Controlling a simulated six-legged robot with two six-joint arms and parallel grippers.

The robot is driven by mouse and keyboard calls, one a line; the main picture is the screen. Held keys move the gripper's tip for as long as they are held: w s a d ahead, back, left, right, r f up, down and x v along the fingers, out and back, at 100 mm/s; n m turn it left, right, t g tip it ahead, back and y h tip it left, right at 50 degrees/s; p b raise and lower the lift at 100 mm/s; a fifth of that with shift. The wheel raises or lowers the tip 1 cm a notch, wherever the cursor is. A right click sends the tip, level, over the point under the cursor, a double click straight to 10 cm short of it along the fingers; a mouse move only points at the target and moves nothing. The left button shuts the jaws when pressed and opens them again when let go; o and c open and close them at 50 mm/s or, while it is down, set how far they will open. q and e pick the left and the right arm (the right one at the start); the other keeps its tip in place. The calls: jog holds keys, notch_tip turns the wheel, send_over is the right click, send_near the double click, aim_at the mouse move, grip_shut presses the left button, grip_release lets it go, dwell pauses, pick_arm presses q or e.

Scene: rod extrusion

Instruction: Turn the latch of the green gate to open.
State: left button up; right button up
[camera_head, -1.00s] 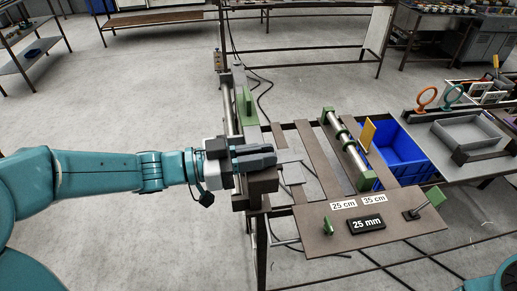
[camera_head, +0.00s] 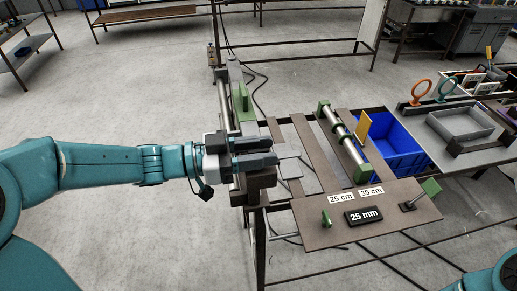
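My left gripper (camera_head: 270,153) reaches in from the left, over the dark block (camera_head: 262,182) at the near end of the rail. Its two fingers are parted, with a narrow gap between them and nothing clearly held. A green upright plate (camera_head: 244,102) stands on the rail beyond the gripper. A small green knob (camera_head: 326,219) stands on the brown panel, and a green-ended lever (camera_head: 430,188) is at its right. I cannot tell for certain which green part is the gate's latch; the gripper hides part of the rail end. My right gripper is out of view.
The brown panel (camera_head: 300,222) bears labels for 25 cm, 35 cm and 25 mm. A roller with green end blocks (camera_head: 344,142) lies behind it. A blue bin (camera_head: 405,160) and a grey tray (camera_head: 462,122) are at the right. Open floor lies left.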

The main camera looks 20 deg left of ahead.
pick_arm(q)
jog(key=shift+s+a, duration=0.1)
jog(key=shift+a, duration=0.05)
jog(key=b+v, duration=0.3)
jog(key=v, duration=1.3)
jog(key=shift+a, duration=0.1)
